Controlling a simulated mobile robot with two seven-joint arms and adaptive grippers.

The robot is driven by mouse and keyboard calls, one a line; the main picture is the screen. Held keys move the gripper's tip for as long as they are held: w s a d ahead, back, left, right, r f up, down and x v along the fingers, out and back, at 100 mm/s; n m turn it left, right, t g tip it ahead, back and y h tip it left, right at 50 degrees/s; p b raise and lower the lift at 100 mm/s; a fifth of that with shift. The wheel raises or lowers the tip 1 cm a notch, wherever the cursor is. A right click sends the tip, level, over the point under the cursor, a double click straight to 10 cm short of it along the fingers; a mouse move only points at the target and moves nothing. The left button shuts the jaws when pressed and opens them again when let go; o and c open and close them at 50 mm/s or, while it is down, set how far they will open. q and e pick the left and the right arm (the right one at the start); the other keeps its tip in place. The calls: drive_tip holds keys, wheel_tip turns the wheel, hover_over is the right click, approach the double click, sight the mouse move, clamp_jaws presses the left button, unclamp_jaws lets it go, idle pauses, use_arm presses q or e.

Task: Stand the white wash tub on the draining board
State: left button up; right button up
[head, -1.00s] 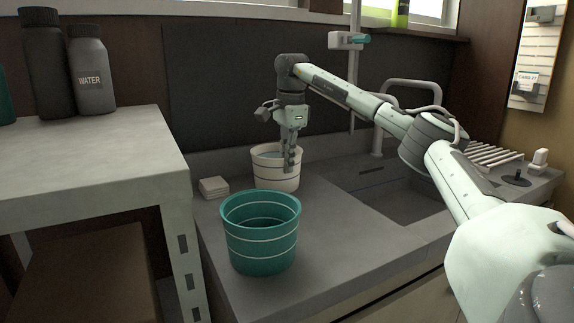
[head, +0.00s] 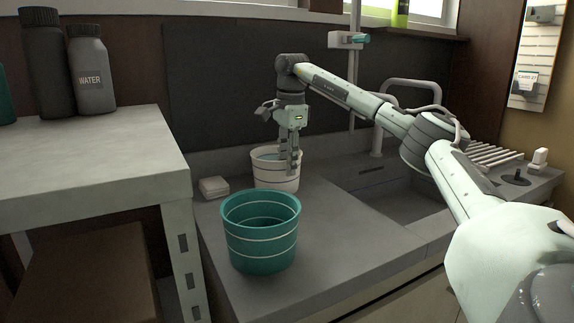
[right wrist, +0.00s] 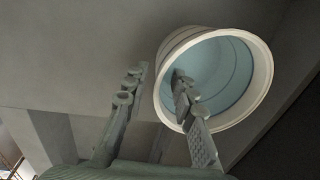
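The white wash tub (head: 272,183) stands upright on the counter by the back wall, left of the sink. It has thin dark bands and a blue inside. My right gripper (head: 291,165) points down at the tub's right side. In the right wrist view the gripper (right wrist: 155,92) is open, with one finger over the tub's mouth and the other outside its rim (right wrist: 262,62). I cannot tell whether either finger touches the wall. White ribs right of the sink look like the draining board (head: 490,154); my arm partly hides that area. My left gripper is out of view.
A teal tub (head: 261,250) stands in front of the white one. A black plug (head: 516,178) lies near the ribs.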

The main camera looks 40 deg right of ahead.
wheel_tip(320, 180, up, 11)
drive_tip(key=s, duration=0.1)
drive_tip(key=shift+a+r, duration=0.2)
